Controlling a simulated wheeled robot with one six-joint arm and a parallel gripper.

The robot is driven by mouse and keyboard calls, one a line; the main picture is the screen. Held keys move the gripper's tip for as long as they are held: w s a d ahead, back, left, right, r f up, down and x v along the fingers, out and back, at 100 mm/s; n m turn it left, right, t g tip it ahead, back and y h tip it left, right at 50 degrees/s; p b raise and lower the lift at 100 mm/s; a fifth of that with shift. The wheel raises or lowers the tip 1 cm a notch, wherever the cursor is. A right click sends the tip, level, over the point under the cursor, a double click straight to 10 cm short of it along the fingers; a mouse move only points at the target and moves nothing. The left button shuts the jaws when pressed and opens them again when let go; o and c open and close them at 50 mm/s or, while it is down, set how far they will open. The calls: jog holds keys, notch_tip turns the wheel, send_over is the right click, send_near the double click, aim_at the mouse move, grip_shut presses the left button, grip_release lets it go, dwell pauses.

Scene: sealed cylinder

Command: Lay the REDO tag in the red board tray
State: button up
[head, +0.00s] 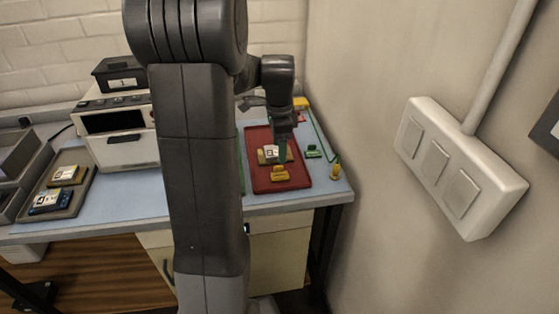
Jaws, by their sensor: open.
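The red board tray (298,170) lies on the right part of the blue bench top. A tan board with a white label (269,153) lies in it. A small yellow tag (280,174) lies in the tray in front of that board; its lettering is too small to read, so I cannot tell whether it is the REDO tag. My gripper (282,150) is open and points down over the tray, close behind the yellow tag. No gap between it and the tag can be judged. My arm hides the tray's left surroundings.
A green tag-like piece (313,151) lies right of the tray. A yellow-ended tool (335,171) with a green cord is at the bench's right edge. A grey tray (73,203) with boards and a white machine (125,150) stand left. The wall is close on the right.

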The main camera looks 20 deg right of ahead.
notch_tip(320, 180, up, 4)
jog(key=shift+f, duration=0.1)
